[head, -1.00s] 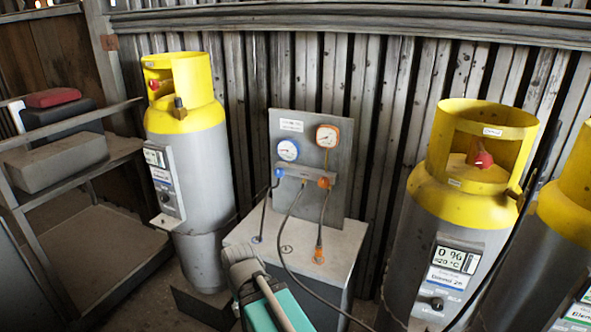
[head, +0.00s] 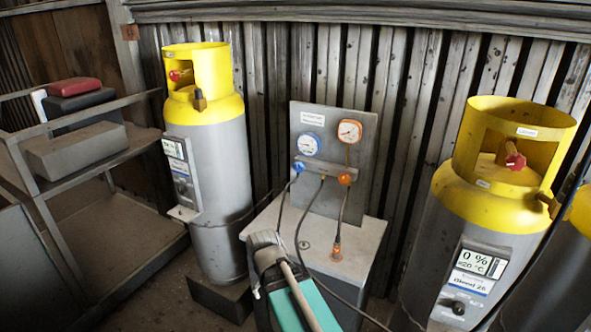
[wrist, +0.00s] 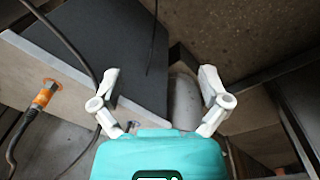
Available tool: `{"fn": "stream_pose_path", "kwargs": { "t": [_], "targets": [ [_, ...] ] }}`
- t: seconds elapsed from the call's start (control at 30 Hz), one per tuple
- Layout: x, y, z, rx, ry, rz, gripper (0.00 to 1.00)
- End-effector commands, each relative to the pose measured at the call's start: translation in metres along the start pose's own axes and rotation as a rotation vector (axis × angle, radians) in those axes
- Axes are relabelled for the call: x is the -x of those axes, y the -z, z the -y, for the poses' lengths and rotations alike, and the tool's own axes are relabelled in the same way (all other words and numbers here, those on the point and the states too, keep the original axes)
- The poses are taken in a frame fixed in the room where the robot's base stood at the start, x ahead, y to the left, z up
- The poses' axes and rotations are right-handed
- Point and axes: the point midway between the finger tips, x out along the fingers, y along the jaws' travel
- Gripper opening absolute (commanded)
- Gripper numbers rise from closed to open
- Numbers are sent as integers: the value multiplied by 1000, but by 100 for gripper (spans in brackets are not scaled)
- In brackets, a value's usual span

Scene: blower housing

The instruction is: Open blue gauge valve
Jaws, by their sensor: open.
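The blue gauge valve (head: 298,168) is a small blue knob at the left end of the manifold (head: 322,172), below the blue-rimmed gauge (head: 308,144). An orange valve (head: 344,179) sits at the right end, below the orange-rimmed gauge (head: 349,131). My teal arm is low in the head view, in front of the grey cabinet and apart from the valves; its fingers do not show clearly there. In the wrist view my gripper (wrist: 161,88) is open and empty, with its white fingers spread beside the cabinet. The blue valve is not in the wrist view.
A grey cabinet (head: 350,245) carries the gauge panel (head: 365,165). Dark hoses hang from the manifold. An orange hose fitting (wrist: 43,93) is in the wrist view. Yellow-topped cylinders stand at left (head: 215,150) and right (head: 490,210). A shelf cart (head: 115,215) is at far left.

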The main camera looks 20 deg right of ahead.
Motion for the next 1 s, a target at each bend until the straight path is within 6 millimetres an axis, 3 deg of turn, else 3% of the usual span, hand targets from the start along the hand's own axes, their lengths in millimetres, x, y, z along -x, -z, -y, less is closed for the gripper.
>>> {"fn": "stream_pose_path", "kwargs": {
  "t": [0.03, 0.27, 0.47, 0.7, 1.0],
  "targets": [
    [-3, 10, -15, -30, -31, -15, 99],
    [-7, 65, -57, -213, -241, -153, 99],
    [5, 127, -100, -387, -450, -366, 99],
    [34, 200, -138, -529, -638, -677, 99],
    [82, 283, -157, -580, -753, -1084, 99]
  ]
}}
